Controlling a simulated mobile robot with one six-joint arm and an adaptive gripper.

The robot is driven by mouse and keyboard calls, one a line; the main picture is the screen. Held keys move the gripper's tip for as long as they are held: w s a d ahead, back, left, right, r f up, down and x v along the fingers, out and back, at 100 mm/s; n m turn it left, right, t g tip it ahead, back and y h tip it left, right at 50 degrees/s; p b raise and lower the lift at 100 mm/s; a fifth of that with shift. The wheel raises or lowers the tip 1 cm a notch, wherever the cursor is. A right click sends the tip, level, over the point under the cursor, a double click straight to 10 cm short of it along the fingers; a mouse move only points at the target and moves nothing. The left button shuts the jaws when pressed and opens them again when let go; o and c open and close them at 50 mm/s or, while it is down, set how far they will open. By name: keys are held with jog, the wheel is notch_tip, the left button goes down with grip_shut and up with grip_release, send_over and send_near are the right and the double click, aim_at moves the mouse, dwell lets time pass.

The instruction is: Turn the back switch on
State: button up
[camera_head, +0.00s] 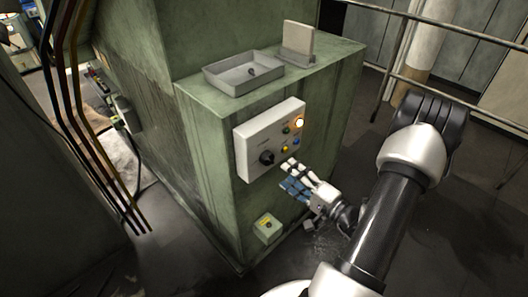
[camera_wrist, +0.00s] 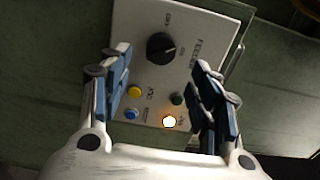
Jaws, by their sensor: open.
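A pale control panel (camera_head: 247,135) is mounted on the face of a green machine cabinet. A black rotary switch (camera_head: 266,157) sits at the panel's lower left. In the wrist view the black switch (camera_wrist: 160,47) lies ahead, between the lines of the two fingers, with small markings beside it. Its exact setting is hard to read. My gripper (camera_head: 288,177) is open and empty, in front of the panel's lower edge, near the switch. In the wrist view the fingers (camera_wrist: 160,68) stand apart on either side of the switch, with no visible contact.
A lit lamp (camera_head: 299,121) glows on the panel beside yellow, blue and green buttons. A grey tray (camera_head: 245,72) and an upright plate (camera_head: 298,42) stand on the cabinet. Railings (camera_head: 440,20) run behind.

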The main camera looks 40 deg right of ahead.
aim_at(271, 162)
jog(key=shift+m, duration=0.7)
jog(key=w+p, duration=0.1)
jog(key=w, duration=0.1)
jog(key=w+p, duration=0.1)
jog(key=w, duration=0.2)
jog(key=w+a+p, duration=0.1)
jog(key=w, duration=0.2)
jog(key=shift+r+p, duration=0.1)
jog(key=shift+p, duration=0.2)
jog(key=shift+w+d+n, duration=0.1)
jog(key=shift+w+n, duration=0.1)
jog(key=shift+n, duration=0.3)
jog(key=n+b, duration=0.1)
jog(key=n, duration=0.2)
jog(key=shift+s, duration=0.15)
jog(key=n+b, duration=0.2)
jog(key=b, duration=0.1)
jog(key=shift+f+n, duration=0.25)
jog(key=shift+n, duration=0.15)
jog(key=shift+r+n+b, duration=0.2)
jog(key=shift+n+b, duration=0.15)
jog(key=shift+n, duration=0.05)
